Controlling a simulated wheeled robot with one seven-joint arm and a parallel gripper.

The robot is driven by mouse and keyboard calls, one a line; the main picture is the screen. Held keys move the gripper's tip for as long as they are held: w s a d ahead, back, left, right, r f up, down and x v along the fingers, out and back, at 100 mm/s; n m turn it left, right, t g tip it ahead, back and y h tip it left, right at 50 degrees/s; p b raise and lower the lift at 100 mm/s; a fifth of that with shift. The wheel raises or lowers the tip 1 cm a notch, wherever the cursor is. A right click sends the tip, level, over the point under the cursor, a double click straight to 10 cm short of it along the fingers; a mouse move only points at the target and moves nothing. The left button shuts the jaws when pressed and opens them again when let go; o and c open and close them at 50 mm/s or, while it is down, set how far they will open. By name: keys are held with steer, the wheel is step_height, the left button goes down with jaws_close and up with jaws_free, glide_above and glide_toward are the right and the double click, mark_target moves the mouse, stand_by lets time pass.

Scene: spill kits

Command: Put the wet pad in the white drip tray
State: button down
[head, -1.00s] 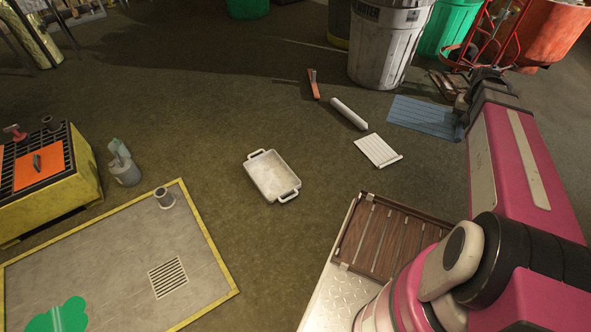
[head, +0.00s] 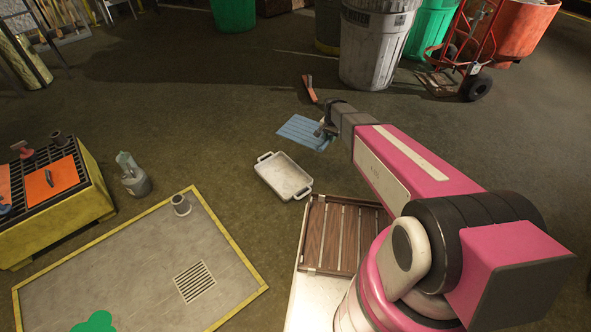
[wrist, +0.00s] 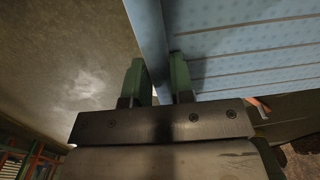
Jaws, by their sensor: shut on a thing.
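The blue ribbed pad (head: 300,132), which I take to be the wet pad, hangs from my gripper (head: 326,128) just behind the white drip tray (head: 283,176). In the wrist view, my gripper's green fingers (wrist: 158,78) are shut on the edge of the blue pad (wrist: 240,45), whose dimpled, grooved face spreads to the upper right. The tray is rectangular with a handle at each end. It sits on the floor and looks empty. Its inside is not covered by the pad. The pad's exact height above the floor is hard to tell.
An orange-handled tool (head: 310,88) lies behind the pad. A grey bottle (head: 133,178) stands left of the tray, beyond the yellow-edged mat (head: 140,262). A slatted wooden deck (head: 338,235) is in front of the tray. Bins (head: 375,45) stand at the back.

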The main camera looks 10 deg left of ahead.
steer(key=a+f+m, duration=0.2)
steer(key=a+f, duration=0.7)
steer(key=f, duration=0.2)
steer(key=m, duration=0.2)
glide_above(296, 190)
step_height(296, 190, down, 10)
steer(key=shift+s+d+r, duration=0.1)
steer(key=shift+r, duration=0.1)
steer(key=shift+s, duration=0.15)
steer(key=shift+f, duration=7.5)
